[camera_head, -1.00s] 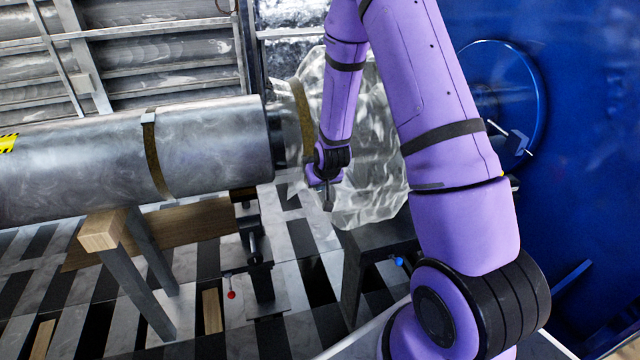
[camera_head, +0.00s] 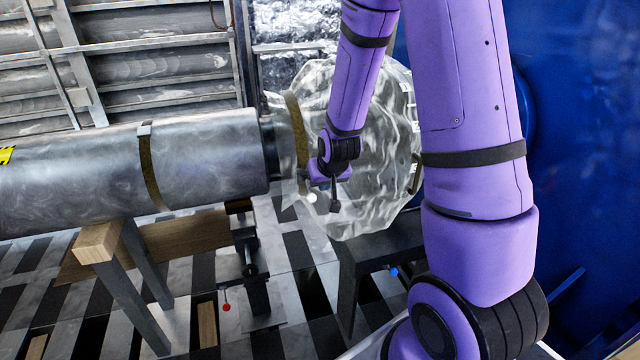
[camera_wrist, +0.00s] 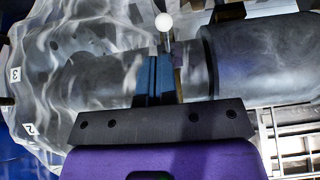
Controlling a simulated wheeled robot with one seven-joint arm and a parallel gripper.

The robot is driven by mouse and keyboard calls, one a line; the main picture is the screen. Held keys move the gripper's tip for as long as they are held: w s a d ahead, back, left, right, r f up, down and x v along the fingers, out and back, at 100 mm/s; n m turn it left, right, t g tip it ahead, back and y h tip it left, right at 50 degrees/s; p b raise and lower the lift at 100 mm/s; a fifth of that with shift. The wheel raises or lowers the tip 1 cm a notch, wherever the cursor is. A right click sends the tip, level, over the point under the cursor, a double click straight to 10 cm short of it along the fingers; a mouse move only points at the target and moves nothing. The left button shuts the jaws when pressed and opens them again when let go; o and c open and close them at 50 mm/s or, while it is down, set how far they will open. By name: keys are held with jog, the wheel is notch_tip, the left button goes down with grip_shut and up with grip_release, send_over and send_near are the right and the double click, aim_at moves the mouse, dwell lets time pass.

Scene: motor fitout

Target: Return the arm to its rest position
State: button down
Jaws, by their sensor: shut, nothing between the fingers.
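My gripper (camera_head: 334,190) hangs at the end of my purple arm, in front of the joint between the metal cylinder and the clear wavy casing. In the wrist view, my gripper's fingers (camera_wrist: 155,78) are shut together with nothing between them. The clear casing (camera_head: 385,190) stands behind my gripper, and it fills the left of the wrist view (camera_wrist: 60,50). The grey metal cylinder (camera_head: 210,155) lies to the left, and it shows at the right of the wrist view (camera_wrist: 265,60). A small white ball-like spot (camera_wrist: 164,21) shows just beyond the fingertips. Whether anything touches cannot be told.
A wooden-topped trestle (camera_head: 97,242) stands under the cylinder. A dark stand (camera_head: 375,250) is below the casing, with a blue knob (camera_head: 393,272). A red knob (camera_head: 226,307) sits low near the floor. A large blue wall (camera_head: 590,150) rises at the right.

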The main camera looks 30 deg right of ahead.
jog(key=shift+s+a+r, duration=0.1)
jog(key=shift+s+r, duration=0.15)
jog(key=shift+s, duration=0.1)
dwell(0.4)
jog(key=s+a+r+n+y, duration=0.1)
jog(key=s+a+r, duration=0.3)
jog(key=s+r, duration=0.6)
jog(key=s+a+r+n, duration=0.1)
jog(key=s+a+r, duration=0.4)
jog(key=r, duration=0.9)
jog(key=s+r+n, duration=0.1)
jog(key=s+r, duration=0.2)
jog(key=s, duration=0.7)
jog(key=shift+r+g, duration=0.15)
jog(key=shift+g, duration=0.15)
